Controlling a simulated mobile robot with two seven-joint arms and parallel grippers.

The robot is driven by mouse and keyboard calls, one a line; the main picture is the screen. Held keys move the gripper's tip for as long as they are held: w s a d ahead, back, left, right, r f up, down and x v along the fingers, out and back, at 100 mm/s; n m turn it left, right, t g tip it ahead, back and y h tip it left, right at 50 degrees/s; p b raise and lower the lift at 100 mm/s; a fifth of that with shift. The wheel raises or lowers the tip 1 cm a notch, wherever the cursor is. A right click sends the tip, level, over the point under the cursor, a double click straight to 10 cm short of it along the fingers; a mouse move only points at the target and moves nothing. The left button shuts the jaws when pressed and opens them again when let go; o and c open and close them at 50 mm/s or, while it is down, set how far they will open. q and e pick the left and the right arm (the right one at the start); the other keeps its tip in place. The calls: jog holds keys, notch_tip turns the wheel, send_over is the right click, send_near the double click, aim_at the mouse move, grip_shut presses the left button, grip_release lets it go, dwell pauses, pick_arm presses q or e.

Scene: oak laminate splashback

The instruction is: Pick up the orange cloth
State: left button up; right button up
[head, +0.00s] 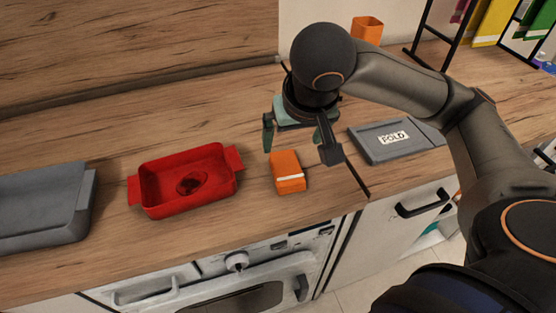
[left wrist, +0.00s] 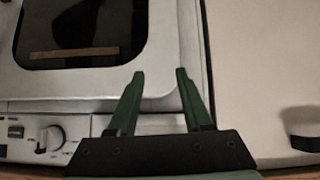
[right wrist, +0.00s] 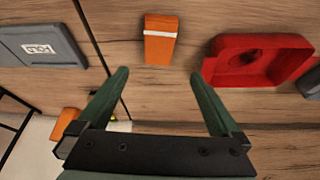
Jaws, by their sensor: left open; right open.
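The orange cloth (head: 287,170) is a small folded block with a white band, lying on the wooden counter between the red dish and the grey board. It also shows in the right wrist view (right wrist: 160,42), beyond the fingertips. My right gripper (head: 292,140) is open and empty above the counter, just behind and over the cloth, apart from it. The right fingers (right wrist: 157,78) show spread with nothing between them in the right wrist view. My left gripper (left wrist: 160,75) is open and empty in its wrist view, in front of the oven. It is not in the head view.
A red dish (head: 153,187) stands left of the cloth, and a grey tray (head: 45,230) farther left. A grey board (head: 370,143) labelled FOLD lies to the right. An orange container (head: 367,29) and a black rack (head: 430,40) stand behind. The oven (head: 230,285) is below the counter edge.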

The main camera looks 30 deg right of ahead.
jog(key=b, duration=0.2)
send_over(288, 167)
jog(key=s, duration=0.2)
jog(key=f, duration=0.3)
jog(key=a+f, duration=0.1)
jog(key=f, duration=0.1)
jog(key=shift+f, duration=0.3)
jog(key=x, duration=0.1)
jog(key=b+x, duration=0.1)
jog(key=x, duration=0.2)
jog(key=shift+s+d+f, duration=0.1)
jog(key=shift+f, duration=0.35)
jog(key=shift+w+f, duration=0.25)
jog(key=shift+f, duration=0.2)
pick_arm(q)
jog(key=f, duration=0.1)
jog(key=d+f, duration=0.1)
jog(key=f, duration=0.1)
jog(key=shift+s+d+f, duration=0.1)
jog(key=shift+s+d, duration=0.05)
jog(key=shift+s, duration=0.05)
jog(key=shift+a+r, duration=0.2)
jog(key=shift+r, duration=0.1)
pick_arm(e)
jog(key=shift+f, duration=0.25)
pick_arm(q)
jog(key=shift+s+f, duration=0.1)
pick_arm(e)
jog(key=c, duration=1.2)
